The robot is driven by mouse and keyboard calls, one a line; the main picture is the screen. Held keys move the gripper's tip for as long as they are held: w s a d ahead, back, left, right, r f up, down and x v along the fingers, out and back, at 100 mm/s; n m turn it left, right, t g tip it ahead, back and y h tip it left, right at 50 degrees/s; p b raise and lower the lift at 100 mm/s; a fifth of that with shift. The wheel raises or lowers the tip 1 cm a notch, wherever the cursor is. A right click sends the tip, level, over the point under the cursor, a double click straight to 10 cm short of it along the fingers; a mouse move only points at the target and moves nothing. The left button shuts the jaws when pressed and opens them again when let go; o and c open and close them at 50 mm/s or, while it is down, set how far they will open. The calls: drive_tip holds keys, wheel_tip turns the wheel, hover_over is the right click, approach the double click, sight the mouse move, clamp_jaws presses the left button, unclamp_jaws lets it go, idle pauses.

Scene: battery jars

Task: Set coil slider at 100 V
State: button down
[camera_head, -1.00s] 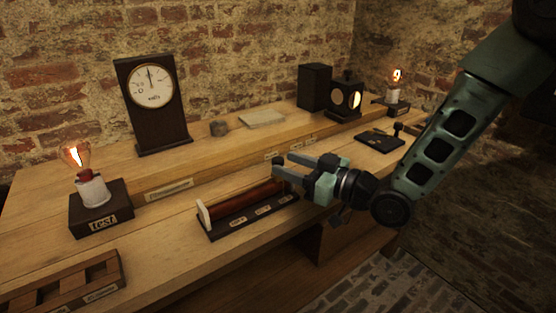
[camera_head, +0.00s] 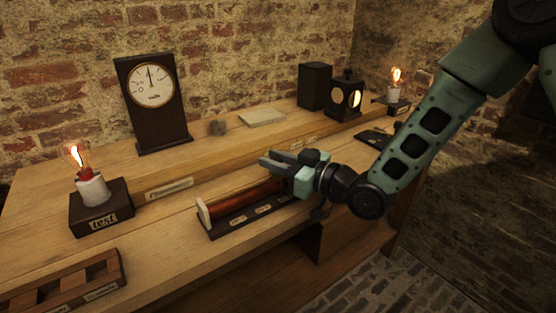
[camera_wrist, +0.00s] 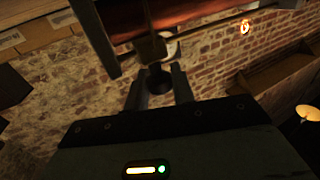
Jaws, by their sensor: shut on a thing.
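The coil (camera_head: 235,204) is a dark red cylinder on a dark base with small pale labels, on the front of the bench. My gripper (camera_head: 272,161) is over its right end and hides that end and the slider in the head view. In the wrist view, my gripper (camera_wrist: 158,76) is shut on a dark round knob (camera_wrist: 158,83), seemingly the slider's, with the red coil (camera_wrist: 98,38) beyond it. The voltmeter (camera_head: 152,86) stands upright at the back left, its needle pointing nearly straight up; its figures are too small to read.
A lit test lamp (camera_head: 92,190) stands at the left, and a wooden rack (camera_head: 68,284) at the front left. A dark box (camera_head: 315,86), a lantern-like box (camera_head: 346,97) and another lit lamp (camera_head: 395,88) stand at the back right.

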drive_tip(key=b, duration=0.3)
hover_over(230, 199)
drive_tip(key=c, duration=1.2)
unclamp_jaws()
drive_tip(key=shift+c, duration=0.2)
drive_tip(key=shift+o, duration=0.2)
drive_tip(key=p+v, duration=1.6)
drive_tip(key=v, duration=0.1)
drive_tip(key=shift+d, duration=0.2)
